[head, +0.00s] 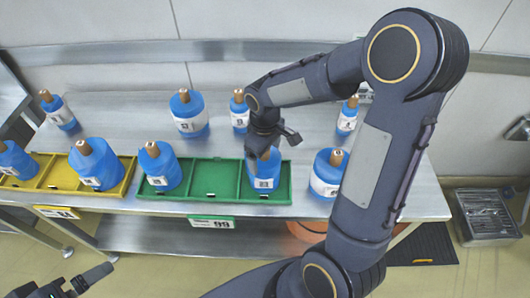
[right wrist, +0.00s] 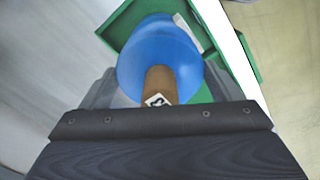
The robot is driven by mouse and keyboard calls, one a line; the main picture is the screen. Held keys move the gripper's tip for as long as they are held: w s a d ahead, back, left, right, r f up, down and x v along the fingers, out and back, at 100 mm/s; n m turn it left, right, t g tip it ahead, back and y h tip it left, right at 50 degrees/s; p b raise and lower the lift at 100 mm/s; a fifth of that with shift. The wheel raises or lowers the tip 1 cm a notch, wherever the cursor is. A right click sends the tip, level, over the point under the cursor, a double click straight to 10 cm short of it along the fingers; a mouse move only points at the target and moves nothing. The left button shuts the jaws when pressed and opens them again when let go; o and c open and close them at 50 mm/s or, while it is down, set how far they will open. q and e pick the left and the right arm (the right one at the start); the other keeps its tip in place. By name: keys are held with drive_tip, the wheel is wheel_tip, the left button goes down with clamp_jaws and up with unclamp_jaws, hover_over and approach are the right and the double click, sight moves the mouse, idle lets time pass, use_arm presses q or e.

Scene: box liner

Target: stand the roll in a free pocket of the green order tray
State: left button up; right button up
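The green order tray (head: 215,177) lies at the shelf's front edge. Its left pocket holds a blue roll (head: 160,167) and its middle pocket is empty. Another blue roll (head: 265,183) stands upright in the right pocket, beneath my right gripper (head: 266,148). The right wrist view shows this roll (right wrist: 158,55) with its brown core (right wrist: 160,84) between my spread fingers, with gaps at the core; green tray (right wrist: 120,22) surrounds it. My left gripper (head: 82,281) is at the bottom left, away from the shelf; its opening is unclear.
A yellow tray (head: 52,172) with blue rolls stands left of the green one. More blue rolls stand behind (head: 188,115) and just right of the green tray (head: 327,173). My right arm hides part of the shelf's right side. A metal bin (head: 487,215) is on the floor.

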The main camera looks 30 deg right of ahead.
drive_tip(key=shift+o, duration=1.3)
drive_tip(key=shift+r, duration=0.1)
wheel_tip(320, 180, up, 11)
drive_tip(key=shift+r, duration=0.1)
drive_tip(key=shift+s+r, duration=0.2)
drive_tip(key=shift+r, duration=0.3)
drive_tip(key=s+a+m+t+y, duration=0.2)
drive_tip(key=s+m, duration=0.1)
drive_tip(key=s, duration=0.5)
drive_tip(key=s+a+m+t+y, duration=0.1)
drive_tip(key=s+a+m+t, duration=0.1)
drive_tip(key=s, duration=0.6)
drive_tip(key=shift+s+f+m+t+y, duration=0.25)
drive_tip(key=shift+m+t+y, duration=0.15)
drive_tip(key=shift+m+t, duration=0.45)
drive_tip(key=shift+a, duration=0.1)
